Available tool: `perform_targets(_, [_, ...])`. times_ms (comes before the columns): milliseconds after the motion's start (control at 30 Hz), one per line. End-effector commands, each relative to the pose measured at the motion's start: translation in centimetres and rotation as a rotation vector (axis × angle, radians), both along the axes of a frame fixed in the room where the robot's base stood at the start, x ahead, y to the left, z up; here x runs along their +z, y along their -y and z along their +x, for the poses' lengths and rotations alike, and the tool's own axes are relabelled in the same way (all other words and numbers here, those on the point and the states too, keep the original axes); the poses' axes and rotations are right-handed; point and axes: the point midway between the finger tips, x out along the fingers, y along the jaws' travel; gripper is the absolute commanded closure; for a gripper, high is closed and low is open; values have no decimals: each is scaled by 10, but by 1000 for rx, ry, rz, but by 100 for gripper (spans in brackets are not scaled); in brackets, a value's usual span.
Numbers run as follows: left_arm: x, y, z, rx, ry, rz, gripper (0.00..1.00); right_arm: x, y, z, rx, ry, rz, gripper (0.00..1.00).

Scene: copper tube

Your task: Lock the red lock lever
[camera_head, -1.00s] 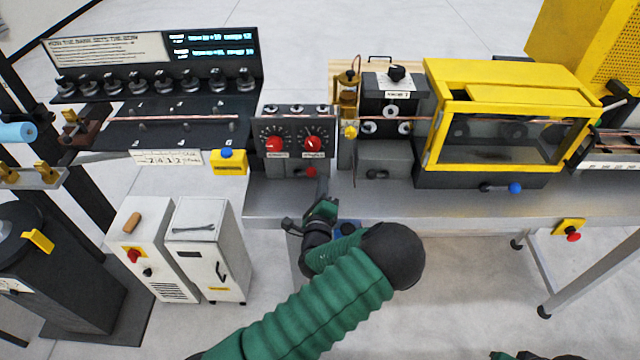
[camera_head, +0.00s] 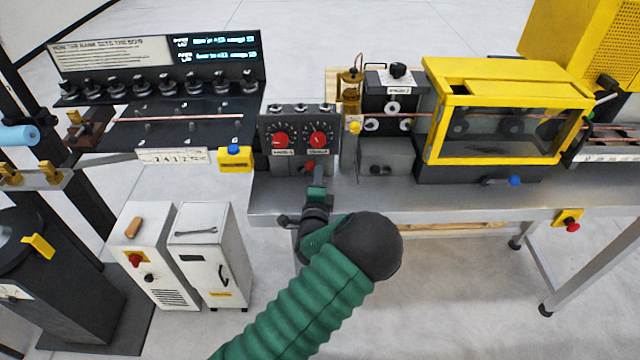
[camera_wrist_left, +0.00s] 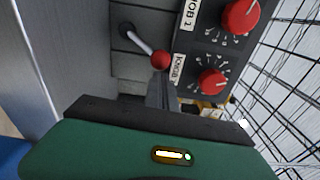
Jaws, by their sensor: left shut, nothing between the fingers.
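The red lock lever is a small grey rod with a red ball (camera_head: 309,166), low on the front of the dark two-dial box (camera_head: 298,135). In the left wrist view its red ball (camera_wrist_left: 161,60) sits at the end of a pale rod (camera_wrist_left: 140,42) that slants from a dark pivot. My left gripper (camera_head: 318,176) is shut and empty, just below and slightly right of the ball in the head view. In the left wrist view its closed fingertips (camera_wrist_left: 160,80) are close to the ball; I cannot tell whether they touch it. My right gripper is out of view.
Two red dials (camera_head: 281,140) are above the lever. A yellow box with a blue button (camera_head: 235,158) stands to the left. Grey rollers and a yellow-framed enclosure (camera_head: 505,108) stand right. The grey bench top (camera_head: 400,200) in front is clear.

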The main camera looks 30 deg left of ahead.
Motion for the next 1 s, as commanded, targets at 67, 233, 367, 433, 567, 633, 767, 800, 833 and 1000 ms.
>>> perform_targets(67, [1,-7,-2,6,36,-63,100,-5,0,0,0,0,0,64])
perform_targets(233, [6,-17,-8,5,123,-200,100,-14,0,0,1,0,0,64])
perform_targets(367, [9,-24,-13,4,187,-305,100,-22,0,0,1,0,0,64])
perform_targets(433, [10,-27,-16,3,223,-362,100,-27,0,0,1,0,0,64])
perform_targets(567, [11,-35,-22,2,287,-467,100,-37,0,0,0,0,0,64])
perform_targets(633, [11,-39,-24,2,322,-525,100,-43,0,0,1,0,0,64])
perform_targets(767, [10,-47,-29,0,387,-629,100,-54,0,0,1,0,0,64])
perform_targets(800, [10,-50,-31,-1,406,-659,100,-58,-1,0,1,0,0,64])
perform_targets(833, [10,-51,-32,-1,420,-682,100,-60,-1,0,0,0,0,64])
perform_targets(1000, [8,-60,-37,-3,491,-800,100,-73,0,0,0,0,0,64])
